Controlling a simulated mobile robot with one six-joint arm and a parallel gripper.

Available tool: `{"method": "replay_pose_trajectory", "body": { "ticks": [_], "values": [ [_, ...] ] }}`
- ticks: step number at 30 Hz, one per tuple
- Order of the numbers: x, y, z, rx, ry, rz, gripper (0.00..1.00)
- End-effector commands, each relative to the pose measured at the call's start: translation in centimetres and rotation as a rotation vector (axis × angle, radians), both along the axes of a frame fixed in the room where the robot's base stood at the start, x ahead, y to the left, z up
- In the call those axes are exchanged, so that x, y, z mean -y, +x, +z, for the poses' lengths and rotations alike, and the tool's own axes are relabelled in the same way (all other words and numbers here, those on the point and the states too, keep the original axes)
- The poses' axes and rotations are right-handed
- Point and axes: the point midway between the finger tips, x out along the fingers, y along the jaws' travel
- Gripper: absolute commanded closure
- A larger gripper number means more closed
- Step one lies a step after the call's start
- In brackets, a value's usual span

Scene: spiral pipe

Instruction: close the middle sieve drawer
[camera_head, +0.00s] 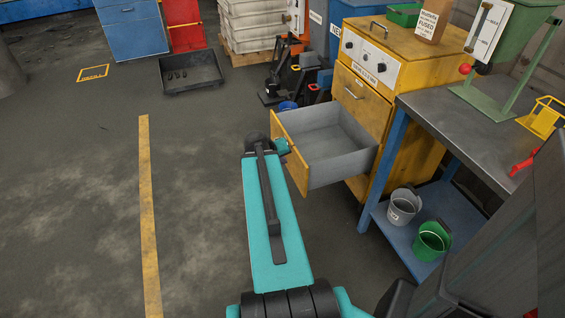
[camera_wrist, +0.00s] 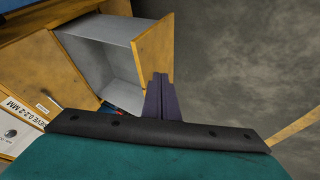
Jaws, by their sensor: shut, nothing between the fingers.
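A yellow cabinet (camera_head: 410,150) stands right of centre in the head view. One drawer (camera_head: 330,142) is pulled far out of it, below a shut drawer (camera_head: 361,98) with a handle. The open drawer has a grey box and a yellow front panel (camera_head: 290,160); its inside looks empty. In the wrist view the open drawer (camera_wrist: 100,50) and its front panel (camera_wrist: 153,50) show at upper left. My gripper (camera_wrist: 162,82) is shut and empty at the front panel's outer side; I cannot tell whether it touches. My arm partly hides the gripper in the head view.
A grey workbench (camera_head: 465,115) with blue legs stands right of the open drawer, with a grey bucket (camera_head: 404,206) and a green bucket (camera_head: 432,240) on its lower shelf. A black tray (camera_head: 190,73) lies on the floor at the back. The floor at left is clear.

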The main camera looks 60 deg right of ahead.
Motion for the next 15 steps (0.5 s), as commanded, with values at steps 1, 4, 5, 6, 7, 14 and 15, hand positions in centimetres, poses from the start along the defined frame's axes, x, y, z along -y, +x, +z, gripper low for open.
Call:
{"method": "replay_pose_trajectory", "body": {
  "ticks": [1,4,5,6,7,14,15],
  "values": [
    [0.1,0.0,-0.4,0.001,-0.001,0.000,1.00],
    [0.2,0.0,-0.6,0.002,-0.001,0.000,1.00],
    [0.2,0.0,-0.6,0.002,-0.001,0.000,1.00],
    [0.7,0.0,-1.0,0.002,-0.001,0.000,1.00],
    [0.9,0.0,-1.4,0.002,-0.001,0.000,1.00],
    [2.8,0.1,-3.9,0.002,-0.001,0.002,1.00],
    [3.1,0.1,-4.3,0.002,-0.001,0.002,1.00]
  ]
}}
